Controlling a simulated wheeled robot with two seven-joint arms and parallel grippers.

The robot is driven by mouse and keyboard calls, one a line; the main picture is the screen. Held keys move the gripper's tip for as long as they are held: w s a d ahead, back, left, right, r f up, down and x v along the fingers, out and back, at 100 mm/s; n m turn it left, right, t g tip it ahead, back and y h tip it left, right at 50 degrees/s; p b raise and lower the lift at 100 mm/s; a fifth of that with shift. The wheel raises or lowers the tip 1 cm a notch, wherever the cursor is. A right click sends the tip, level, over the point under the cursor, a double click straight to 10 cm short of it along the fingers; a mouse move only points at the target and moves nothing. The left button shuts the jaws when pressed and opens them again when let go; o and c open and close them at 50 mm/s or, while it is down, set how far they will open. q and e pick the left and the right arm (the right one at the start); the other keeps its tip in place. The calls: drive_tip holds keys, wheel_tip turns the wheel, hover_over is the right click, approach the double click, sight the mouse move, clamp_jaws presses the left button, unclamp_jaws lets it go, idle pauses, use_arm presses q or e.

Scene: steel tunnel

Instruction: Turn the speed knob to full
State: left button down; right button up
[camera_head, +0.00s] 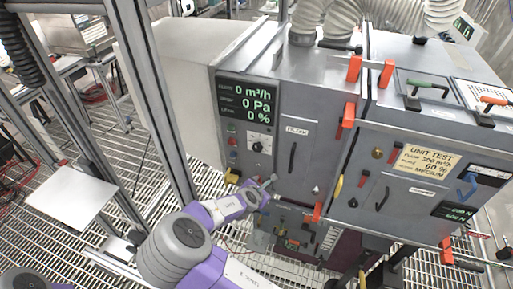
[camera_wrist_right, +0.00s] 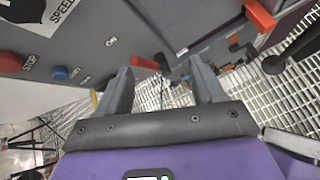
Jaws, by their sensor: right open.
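The speed knob (camera_head: 259,146) is a small dark knob on a white plate, below the display on the grey cabinet's front. In the right wrist view the plate marked SPEED is cut off at the top left, with the dark knob (camera_wrist_right: 22,10) at its edge. My right gripper (camera_head: 270,184) is below and slightly right of the knob, apart from it. Its two fingers are spread and empty in the right wrist view (camera_wrist_right: 162,78). The display (camera_head: 246,103) reads 0 m³/h, 0 Pa and 0 %. My left gripper is not in view.
A red STOP button (camera_wrist_right: 10,62) and a blue button (camera_wrist_right: 60,73) sit beside the knob plate. A red lever (camera_wrist_right: 145,63) marked ON lies beyond my fingertips. Orange-red latches (camera_head: 347,115) stick out right of the panel. A metal frame post (camera_head: 160,100) stands left.

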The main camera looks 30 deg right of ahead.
sight(257, 147)
drive_tip(key=w+a+r+n+t+h, duration=0.1)
drive_tip(key=w+r+n+t, duration=0.1)
drive_tip(key=r, duration=0.5)
drive_tip(key=w+a+r+n+t, duration=0.1)
drive_tip(key=w+r+n, duration=0.15)
drive_tip(key=r, duration=0.35)
drive_tip(key=shift+m, duration=0.25)
drive_tip(key=x, duration=0.7)
drive_tip(key=shift+w+d+r+b, duration=0.1)
drive_tip(key=shift+d+b, duration=0.05)
drive_tip(key=shift+b, duration=0.15)
drive_tip(key=shift+c, duration=0.5)
drive_tip(key=c, duration=1)
